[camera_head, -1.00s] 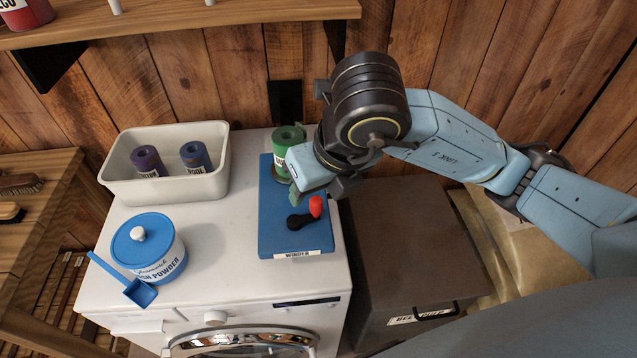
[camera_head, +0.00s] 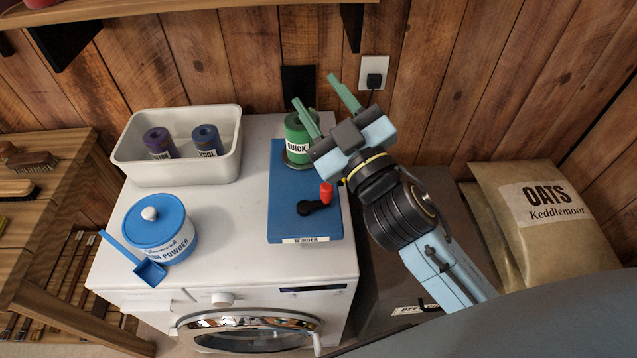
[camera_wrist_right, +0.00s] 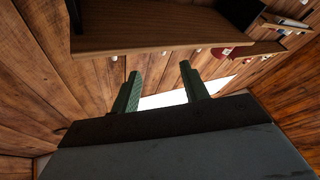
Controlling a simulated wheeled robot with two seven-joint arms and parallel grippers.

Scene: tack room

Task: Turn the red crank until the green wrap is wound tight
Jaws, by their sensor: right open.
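The blue winder board (camera_head: 287,214) lies on the white washing machine, with a label on its front edge. Its crank has a black arm (camera_head: 311,208) and a red knob (camera_head: 326,193); the knob stands free, with no finger on it. The green wrap (camera_head: 299,140) stands as a roll at the back of the board, its label facing front, partly behind my gripper's fingers. My right gripper (camera_head: 324,98) is open and empty, raised beside and above the roll, fingers pointing at the wall. Its green fingers (camera_wrist_right: 163,88) stand apart in the wrist view. My left gripper is not in view.
A white bin (camera_head: 180,177) with purple and blue rolls stands back left on the washer. A blue-lidded powder tub (camera_head: 165,237) and a blue scoop (camera_head: 149,272) stand front left. A dark bin and oats sacks (camera_head: 545,215) are at the right. A shelf (camera_head: 210,12) overhangs the back.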

